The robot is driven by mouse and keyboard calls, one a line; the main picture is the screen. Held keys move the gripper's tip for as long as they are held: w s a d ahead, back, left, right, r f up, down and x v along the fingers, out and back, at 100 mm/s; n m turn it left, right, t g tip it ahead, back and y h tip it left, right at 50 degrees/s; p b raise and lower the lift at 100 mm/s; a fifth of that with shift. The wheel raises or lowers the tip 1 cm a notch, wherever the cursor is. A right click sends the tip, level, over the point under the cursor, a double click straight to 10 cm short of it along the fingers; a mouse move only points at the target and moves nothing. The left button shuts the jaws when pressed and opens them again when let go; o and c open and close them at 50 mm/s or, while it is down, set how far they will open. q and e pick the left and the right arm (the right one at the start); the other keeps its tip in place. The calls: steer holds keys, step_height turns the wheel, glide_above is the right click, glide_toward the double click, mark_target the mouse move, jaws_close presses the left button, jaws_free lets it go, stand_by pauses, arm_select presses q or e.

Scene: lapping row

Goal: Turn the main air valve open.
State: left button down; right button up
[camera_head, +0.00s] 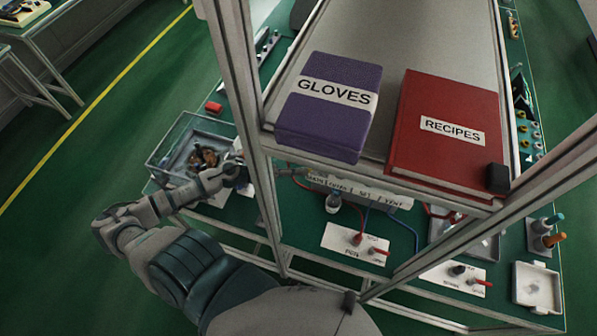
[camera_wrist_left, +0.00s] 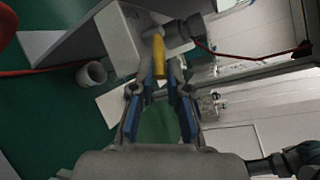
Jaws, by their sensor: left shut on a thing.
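The main air valve shows in the left wrist view as a yellow lever handle (camera_wrist_left: 158,56) on a grey round body (camera_wrist_left: 182,31). My left gripper (camera_wrist_left: 160,73) is shut on the yellow handle, which sits between its fingertips. In the head view my left gripper (camera_head: 245,174) reaches in at the left end of the bench, partly behind a rack post. The valve handle cannot be made out in the head view. My right gripper is not in view.
A metal rack post (camera_head: 240,95) stands close by my left wrist. The rack shelf (camera_head: 392,105) holds a purple GLOVES box (camera_head: 328,108) and a red RECIPES binder (camera_head: 447,135). A clear-walled bin (camera_head: 166,150) sits left of the gripper. Red hose (camera_wrist_left: 235,54) runs near the valve.

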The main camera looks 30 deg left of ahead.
arm_select(q)
steer(key=shift+a+f, duration=0.15)
steer(key=shift+f, duration=0.15)
steer(key=c, duration=1.2)
jaws_free()
steer(key=v, duration=1.2)
steer(key=shift+w+a+f, duration=0.1)
steer(key=shift+w+a, duration=0.15)
steer(key=shift+a, duration=0.05)
steer(key=shift+o, duration=0.3)
